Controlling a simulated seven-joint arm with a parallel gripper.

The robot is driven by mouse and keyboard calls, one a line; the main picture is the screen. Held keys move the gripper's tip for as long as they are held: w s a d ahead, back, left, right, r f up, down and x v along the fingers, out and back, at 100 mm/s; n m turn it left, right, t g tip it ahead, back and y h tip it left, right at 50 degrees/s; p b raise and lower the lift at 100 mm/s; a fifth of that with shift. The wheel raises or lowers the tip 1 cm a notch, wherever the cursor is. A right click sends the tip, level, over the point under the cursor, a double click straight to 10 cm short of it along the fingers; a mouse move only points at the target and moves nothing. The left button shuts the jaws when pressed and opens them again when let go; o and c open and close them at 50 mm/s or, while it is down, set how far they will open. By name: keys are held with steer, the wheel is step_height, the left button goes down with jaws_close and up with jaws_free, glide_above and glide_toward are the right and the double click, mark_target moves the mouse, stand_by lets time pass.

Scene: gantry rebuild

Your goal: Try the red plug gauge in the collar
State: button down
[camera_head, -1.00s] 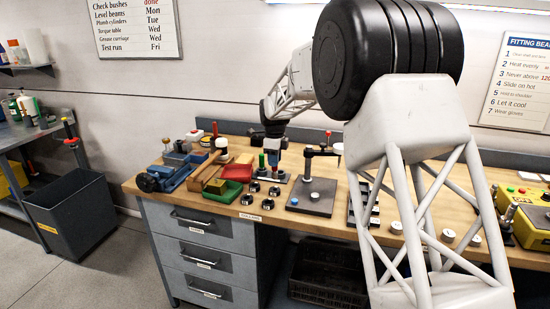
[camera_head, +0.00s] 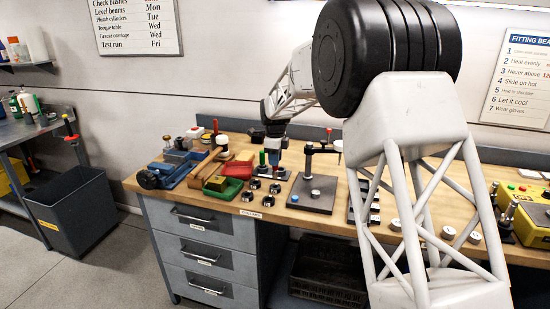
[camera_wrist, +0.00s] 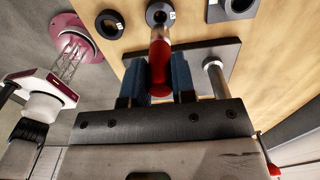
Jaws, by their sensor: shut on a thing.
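The red plug gauge (camera_wrist: 160,68) is between the two blue fingers of my gripper (camera_wrist: 160,85), which is shut on its red handle. Its pale metal end points towards a dark ring-shaped collar (camera_wrist: 161,13) with a small white label. I cannot tell whether the end is inside this collar or above it. In the head view my gripper (camera_head: 274,155) is low over the bench, just right of an upright green-handled gauge (camera_head: 262,158). Several dark collars (camera_head: 275,188) sit in front of it.
In the wrist view a grey plate (camera_wrist: 190,51) carries a bright post (camera_wrist: 214,74) right of the gripper. Another ring (camera_wrist: 110,24) lies to the left. In the head view a green tray (camera_head: 230,189) and a stand with a flat base (camera_head: 314,197) flank the collars.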

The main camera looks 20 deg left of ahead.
mark_target(275, 171)
steer(key=shift+f, duration=2.1)
stand_by(1.5)
steer(key=shift+r, duration=0.15)
steer(key=shift+r, duration=2.85)
